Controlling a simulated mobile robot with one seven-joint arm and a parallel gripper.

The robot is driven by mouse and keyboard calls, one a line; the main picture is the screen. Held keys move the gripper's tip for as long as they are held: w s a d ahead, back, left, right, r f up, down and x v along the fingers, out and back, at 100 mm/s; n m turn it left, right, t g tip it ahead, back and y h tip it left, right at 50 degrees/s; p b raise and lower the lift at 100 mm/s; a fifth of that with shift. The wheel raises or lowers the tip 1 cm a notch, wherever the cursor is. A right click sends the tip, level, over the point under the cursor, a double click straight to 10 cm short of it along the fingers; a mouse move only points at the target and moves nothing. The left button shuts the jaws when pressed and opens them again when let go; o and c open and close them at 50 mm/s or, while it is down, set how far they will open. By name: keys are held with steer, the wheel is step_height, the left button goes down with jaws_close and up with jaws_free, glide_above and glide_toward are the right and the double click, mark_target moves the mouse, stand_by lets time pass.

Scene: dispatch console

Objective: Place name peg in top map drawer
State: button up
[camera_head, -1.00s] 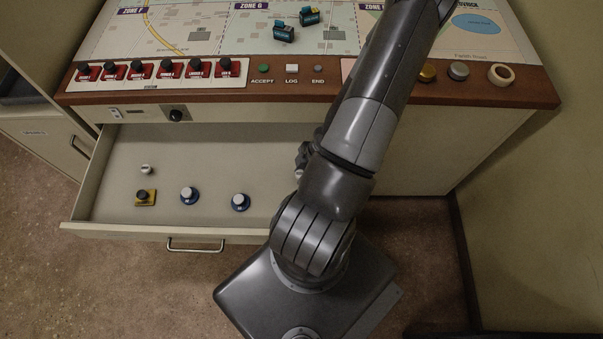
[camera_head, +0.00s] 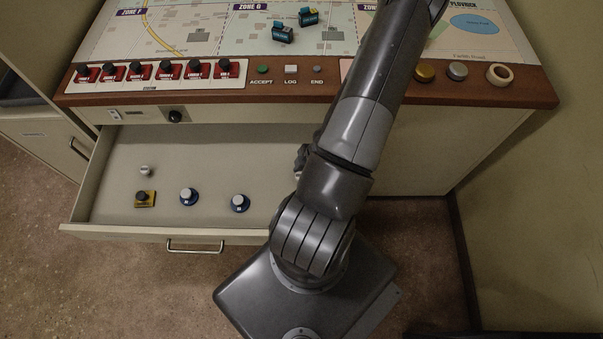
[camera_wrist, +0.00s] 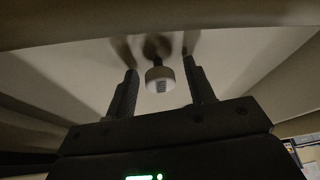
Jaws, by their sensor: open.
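The top map drawer (camera_head: 225,160) is pulled open below the console top in the head view. In the wrist view a white-capped peg (camera_wrist: 160,79) with a printed label and dark stem is by a pale surface, which looks like the drawer's inside. My gripper (camera_wrist: 159,80) is open, with one finger on each side of the peg and visible gaps between. Finger and peg shadows fall close by on that surface. Whether the peg's foot touches it I cannot tell. In the head view my arm hides the gripper and this peg.
Two blue blocks (camera_head: 281,34) (camera_head: 308,17) stand on the map. A tape roll (camera_head: 500,74) lies at right.

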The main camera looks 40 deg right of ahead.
steer(key=shift+r, duration=0.1)
steer(key=v, duration=1.2)
stand_by(0.5)
steer(key=shift+a+r, duration=0.1)
